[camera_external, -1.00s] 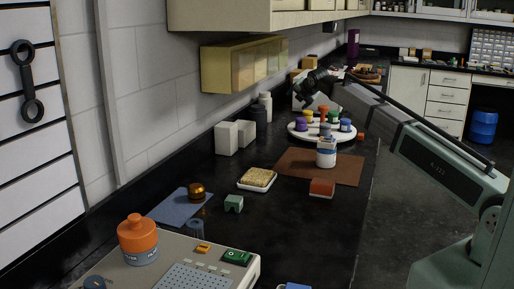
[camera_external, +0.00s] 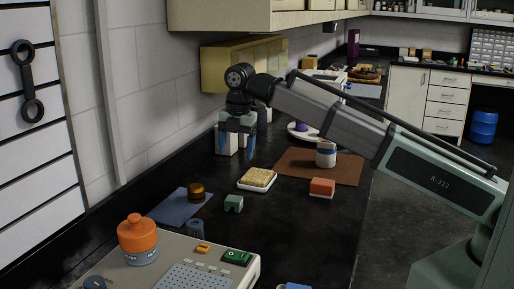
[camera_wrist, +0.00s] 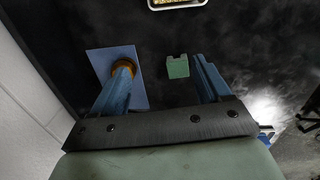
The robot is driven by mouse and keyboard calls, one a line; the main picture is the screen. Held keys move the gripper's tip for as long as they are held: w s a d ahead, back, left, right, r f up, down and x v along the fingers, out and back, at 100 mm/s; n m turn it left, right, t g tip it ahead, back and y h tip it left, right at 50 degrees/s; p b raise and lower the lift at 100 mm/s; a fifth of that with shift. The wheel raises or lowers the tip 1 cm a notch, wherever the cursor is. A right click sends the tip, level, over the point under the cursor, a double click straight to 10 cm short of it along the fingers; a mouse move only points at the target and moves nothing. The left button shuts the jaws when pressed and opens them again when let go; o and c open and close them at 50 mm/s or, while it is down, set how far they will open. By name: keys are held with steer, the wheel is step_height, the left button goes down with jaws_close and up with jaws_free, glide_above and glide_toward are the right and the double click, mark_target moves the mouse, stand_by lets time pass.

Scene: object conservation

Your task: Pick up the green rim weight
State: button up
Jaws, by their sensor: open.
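The green rim weight (camera_external: 234,203) is a small notched block standing on the black bench, between the blue mat and the sponge dish. In the wrist view the green rim weight (camera_wrist: 178,67) lies between the lines of the two blue fingers, nearer the right one, and apart from both. My gripper (camera_external: 237,146) is open and empty, pointing down, well above the bench and further back than the weight. In the wrist view my gripper (camera_wrist: 161,64) shows its fingers spread wide.
A brass-coloured weight (camera_external: 196,190) sits on the blue mat (camera_external: 172,210) to the left. A sponge dish (camera_external: 257,180) stands behind right, a red-orange block (camera_external: 322,187) further right. A grey device (camera_external: 175,270) with an orange bottle (camera_external: 137,233) is in front. Bare bench lies right of the weight.

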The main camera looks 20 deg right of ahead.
steer(key=s+a+g, duration=0.1)
steer(key=s+a, duration=0.1)
steer(key=s, duration=0.3)
glide_above(234, 198)
steer(key=shift+h, duration=0.3)
steer(key=f, duration=0.8)
steer(key=shift+d, duration=0.3)
steer(key=shift+s+a+f, duration=0.1)
steer(key=shift+a+f, duration=0.1)
steer(key=shift+f, duration=1.1)
steer(key=shift+a+f, duration=0.15)
steer(key=shift+f, duration=1.1)
steer(key=c, duration=1.1)
steer(key=shift+c, duration=0.2)
steer(key=shift+r, duration=0.15)
